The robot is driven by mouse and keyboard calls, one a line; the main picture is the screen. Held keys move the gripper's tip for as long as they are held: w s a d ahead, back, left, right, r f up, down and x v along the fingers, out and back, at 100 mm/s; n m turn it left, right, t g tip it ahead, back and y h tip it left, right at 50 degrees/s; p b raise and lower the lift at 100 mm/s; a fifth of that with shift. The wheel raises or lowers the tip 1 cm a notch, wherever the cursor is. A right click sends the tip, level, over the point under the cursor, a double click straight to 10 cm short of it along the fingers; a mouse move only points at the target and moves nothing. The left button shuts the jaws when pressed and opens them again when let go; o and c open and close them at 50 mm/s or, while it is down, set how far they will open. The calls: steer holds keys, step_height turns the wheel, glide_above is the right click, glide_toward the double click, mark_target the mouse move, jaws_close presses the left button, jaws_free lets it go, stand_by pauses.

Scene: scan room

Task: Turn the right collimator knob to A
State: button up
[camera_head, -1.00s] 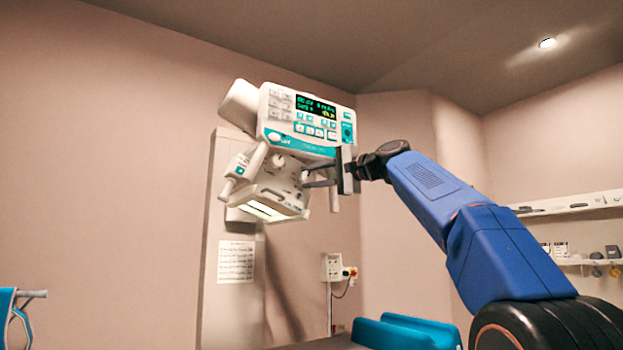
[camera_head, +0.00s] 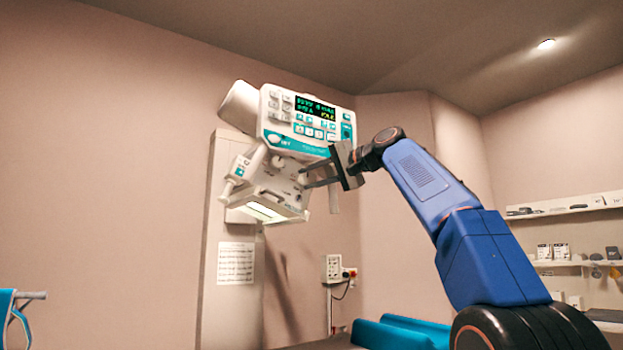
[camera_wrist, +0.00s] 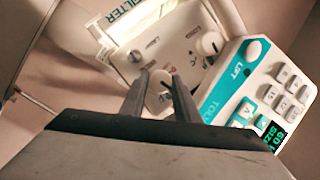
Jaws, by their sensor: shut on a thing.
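The collimator is the white box under the control head (camera_head: 290,195), with a lit opening on its underside. The right collimator knob (camera_wrist: 158,97) is white and round and sits between my fingers in the wrist view. My gripper (camera_head: 304,178) is shut on it, reaching in from the right; it also shows in the wrist view (camera_wrist: 161,80). The left collimator knob (camera_head: 277,161) is free and shows at the right in the wrist view (camera_wrist: 209,43). Small marks surround the held knob, but I cannot read them or tell which one its pointer meets.
The teal-and-white control panel (camera_head: 305,118) with its display is just above my gripper. A handle (camera_head: 236,172) sticks out at the collimator's left. Shelves (camera_head: 575,260) are far right.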

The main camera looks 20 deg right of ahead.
steer(key=o, duration=1)
steer(key=shift+a, duration=0.1)
steer(key=shift+o, duration=0.2)
steer(key=v, duration=1.7)
steer(key=shift+s, duration=0.15)
steer(key=shift+f, duration=0.15)
